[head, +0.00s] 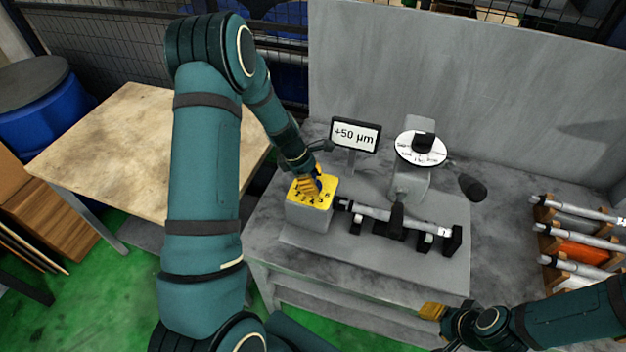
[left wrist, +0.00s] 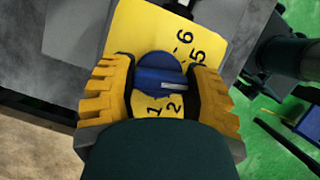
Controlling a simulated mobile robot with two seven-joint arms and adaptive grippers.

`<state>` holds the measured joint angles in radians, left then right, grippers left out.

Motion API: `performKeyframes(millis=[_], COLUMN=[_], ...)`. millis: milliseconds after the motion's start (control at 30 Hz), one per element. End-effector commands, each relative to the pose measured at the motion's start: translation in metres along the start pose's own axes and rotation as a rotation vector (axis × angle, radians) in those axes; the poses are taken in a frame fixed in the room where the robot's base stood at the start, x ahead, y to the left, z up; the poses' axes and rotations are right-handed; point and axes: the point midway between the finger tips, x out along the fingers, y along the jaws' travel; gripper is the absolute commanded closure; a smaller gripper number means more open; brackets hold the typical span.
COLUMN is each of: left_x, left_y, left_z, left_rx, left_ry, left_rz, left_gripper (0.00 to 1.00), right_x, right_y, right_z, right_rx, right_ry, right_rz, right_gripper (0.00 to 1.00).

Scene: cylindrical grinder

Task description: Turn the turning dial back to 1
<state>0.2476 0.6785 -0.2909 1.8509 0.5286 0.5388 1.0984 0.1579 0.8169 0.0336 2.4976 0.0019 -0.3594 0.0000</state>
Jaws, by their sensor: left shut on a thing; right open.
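The turning dial is a blue round knob (left wrist: 160,75) on a yellow plate with black numbers. In the left wrist view the 1, 2, 5 and 6 are readable on the yellow plate (left wrist: 140,35), and a pale mark on the knob points to the right, between 2 and 5. In the head view the plate (head: 325,202) tops a grey box, and the knob is mostly hidden by my gripper. My left gripper (head: 309,188) is shut on the knob, with yellow fingers on both sides in the left wrist view (left wrist: 160,92). My right gripper (head: 432,311) is open and empty at the front of the bench.
A display reading +50 µm (head: 355,135) stands behind the dial box. A white round dial (head: 420,148) and a shaft in a fixture (head: 385,216) are to the right. Several shafts lie on a wooden rack (head: 570,245) at far right. A wooden table (head: 120,150) is left.

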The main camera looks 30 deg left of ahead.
Motion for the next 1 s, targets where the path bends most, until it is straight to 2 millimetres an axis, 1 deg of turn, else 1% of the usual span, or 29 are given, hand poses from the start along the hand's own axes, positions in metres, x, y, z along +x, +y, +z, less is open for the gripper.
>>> performKeyframes(millis=[267,1000], left_x=[0.0000,0.0006], left_y=[0.0006,0.0013], left_z=[-0.0002,-0.0002], left_rx=[0.148,0.793], left_ry=[0.001,0.001], left_rz=[-0.062,-0.327], left_gripper=[0.86,0.86], right_x=[-0.0010,0.0062], right_y=[-0.0004,0.0025], right_z=[-0.0002,0.0011], right_rx=[0.000,0.001], right_ry=[0.000,0.001], right_rz=[0.000,0.000], right_gripper=[0.53,0.53])
